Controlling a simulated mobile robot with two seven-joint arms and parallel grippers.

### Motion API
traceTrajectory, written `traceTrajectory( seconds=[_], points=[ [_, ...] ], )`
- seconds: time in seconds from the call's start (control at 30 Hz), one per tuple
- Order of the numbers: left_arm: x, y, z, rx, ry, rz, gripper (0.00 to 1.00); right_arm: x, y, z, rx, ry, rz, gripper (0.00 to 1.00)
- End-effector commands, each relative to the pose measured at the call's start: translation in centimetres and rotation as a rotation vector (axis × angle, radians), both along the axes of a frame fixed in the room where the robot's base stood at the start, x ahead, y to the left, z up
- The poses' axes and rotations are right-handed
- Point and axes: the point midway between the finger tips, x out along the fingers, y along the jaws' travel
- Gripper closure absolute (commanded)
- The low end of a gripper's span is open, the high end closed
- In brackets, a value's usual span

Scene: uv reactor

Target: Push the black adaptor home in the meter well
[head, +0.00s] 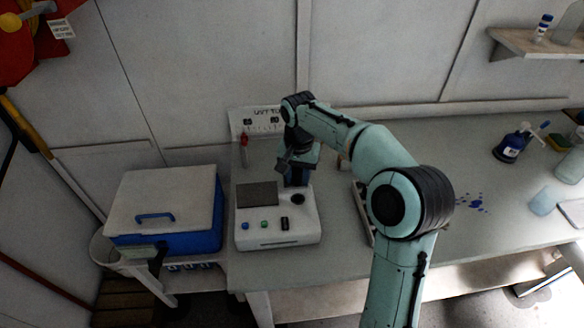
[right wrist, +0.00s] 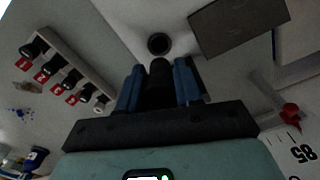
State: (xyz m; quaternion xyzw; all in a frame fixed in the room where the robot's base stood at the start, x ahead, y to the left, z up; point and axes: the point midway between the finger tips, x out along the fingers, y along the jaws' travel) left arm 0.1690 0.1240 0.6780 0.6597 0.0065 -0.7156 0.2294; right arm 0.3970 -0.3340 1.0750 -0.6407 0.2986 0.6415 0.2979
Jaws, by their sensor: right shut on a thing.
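The meter (head: 277,230) is a white box with a grey screen and small buttons, standing on the bench. Its round dark well (head: 298,198) is at the right of its top; the well also shows open in the right wrist view (right wrist: 158,43). My right gripper (head: 297,178) is above the back of the meter, behind the well. In the right wrist view its blue fingers (right wrist: 159,85) are shut on the black adaptor (right wrist: 158,78), a dark cylinder. The adaptor's end appears close to the well but apart from it. The fingers hide its sides. My left gripper is not in view.
A rack (right wrist: 75,65) of several black-capped vials with red number tags stands beside the meter, partly behind my arm in the head view. A blue cooler with white lid (head: 165,200) stands left. A red object (right wrist: 290,113) is behind the meter. Bottles stand far right.

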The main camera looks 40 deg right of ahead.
Motion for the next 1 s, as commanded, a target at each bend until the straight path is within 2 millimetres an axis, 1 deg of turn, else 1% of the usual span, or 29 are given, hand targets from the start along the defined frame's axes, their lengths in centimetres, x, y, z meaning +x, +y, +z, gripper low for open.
traceTrajectory(
  seconds=[0.37, 0.57, 0.9, 1.0],
  points=[
    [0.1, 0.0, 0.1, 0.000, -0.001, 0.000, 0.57, 0.0, 0.0, -0.2, 0.000, -0.001, 0.000, 0.94],
    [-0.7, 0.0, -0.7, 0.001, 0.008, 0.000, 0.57, -0.1, 0.1, -1.5, -0.001, 0.002, 0.000, 0.94],
    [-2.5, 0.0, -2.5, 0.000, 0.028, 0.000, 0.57, -0.1, 0.1, -4.8, 0.000, 0.001, 0.000, 0.94],
    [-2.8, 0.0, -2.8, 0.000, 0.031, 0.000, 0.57, -0.1, 0.0, -5.4, -0.001, 0.001, 0.000, 0.94]
  ],
)
